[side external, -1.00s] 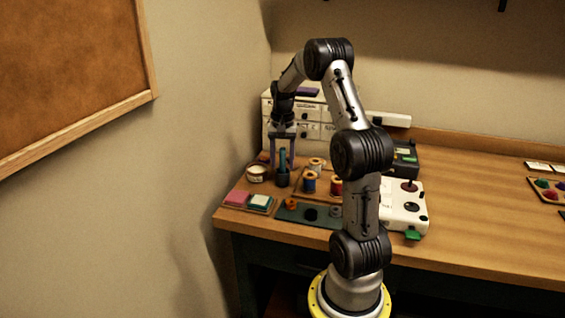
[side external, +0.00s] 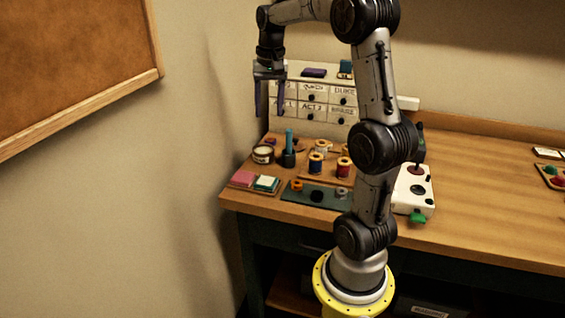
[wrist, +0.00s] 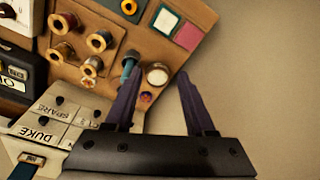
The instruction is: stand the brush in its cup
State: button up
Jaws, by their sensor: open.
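The teal brush (side external: 289,139) stands upright in its small dark cup (side external: 288,159) near the back left of the table. The brush also shows in the wrist view (wrist: 127,69), just left of the fingers, with its cup mostly hard to make out there. My gripper (side external: 269,113) is open and empty, well above the table and up to the left of the brush. Its two purple-grey fingers point down, apart from the brush and cup. In the wrist view my gripper (wrist: 157,72) has nothing between its fingers.
A round pale-topped tin (side external: 263,153) stands just left of the cup. Thread spools (side external: 317,163) stand to its right. A pink and white pad tray (side external: 255,181) lies in front. A labelled drawer box (side external: 313,97) rises behind. The table's right half is largely clear.

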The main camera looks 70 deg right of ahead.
jog(key=s+a+r+n+t, duration=0.15)
jog(key=a+n, duration=0.25)
jog(key=a, duration=0.8)
jog(key=s+a+f+n+t, duration=0.1)
jog(key=s+a+f+n, duration=0.1)
jog(key=s+a+n, duration=0.2)
jog(key=s+a+f+n+t, duration=0.2)
jog(key=s+a+n, duration=0.2)
jog(key=a, duration=0.6)
jog(key=shift+s+a+f+n+y, duration=0.3)
jog(key=shift+s+n+y, duration=0.1)
jog(key=shift+s, duration=0.7)
